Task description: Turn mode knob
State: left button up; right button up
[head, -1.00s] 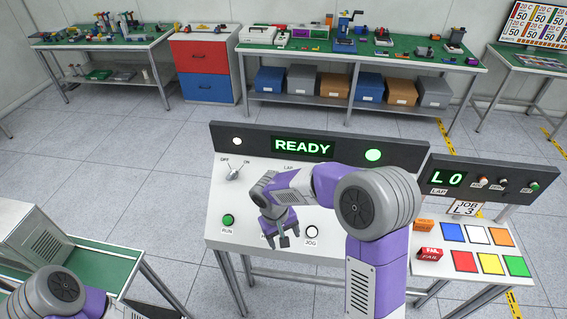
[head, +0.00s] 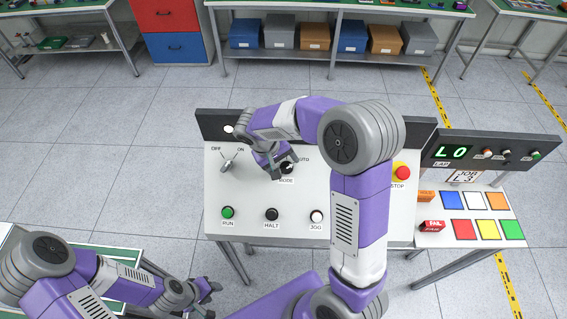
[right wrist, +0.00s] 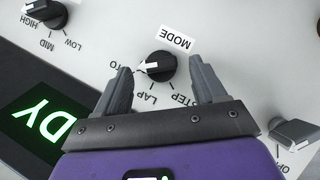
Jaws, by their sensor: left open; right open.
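The mode knob (right wrist: 160,68) is a round black knob with a white pointer on the console, above its MODE label. In the right wrist view its pointer faces left, toward a label of which "TO" shows; LAP and STEP are beside it. My right gripper (right wrist: 162,84) is open, with one finger on each side of the knob; I cannot tell whether they touch it. In the head view the knob (head: 287,167) is partly covered by my right gripper (head: 282,164). My left gripper (head: 211,298) is open and empty at the lower left, away from the console.
A toggle switch (head: 229,163) stands left of the mode knob. RUN (head: 228,212), HALT (head: 271,214) and JOG (head: 316,215) buttons are along the front, and a red STOP button (head: 401,172) at the right. Another knob (right wrist: 45,10) shows in the wrist view.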

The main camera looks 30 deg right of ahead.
jog(key=shift+s+d+f, duration=0.2)
jog(key=shift+d+f, duration=0.05)
jog(key=shift+f, duration=0.35)
jog(key=c, duration=1.1)
jog(key=shift+o, duration=0.2)
jog(key=shift+a+f+n, duration=0.1)
jog(key=shift+n, duration=0.2)
jog(key=n+h+b, duration=0.1)
jog(key=n, duration=0.1)
jog(key=n+h+b, duration=0.2)
jog(key=shift+a+f+t, duration=0.15)
jog(key=shift+a+t, duration=0.05)
jog(key=shift+t, duration=0.1)
jog(key=n+t+h+b, duration=0.1)
jog(key=n, duration=0.1)
jog(key=n+h+b, duration=0.1)
jog(key=n, duration=0.1)
jog(key=shift+s+a+n+t, duration=0.1)
jog(key=shift+n+t, duration=0.3)
jog(key=shift+h+b, duration=0.3)
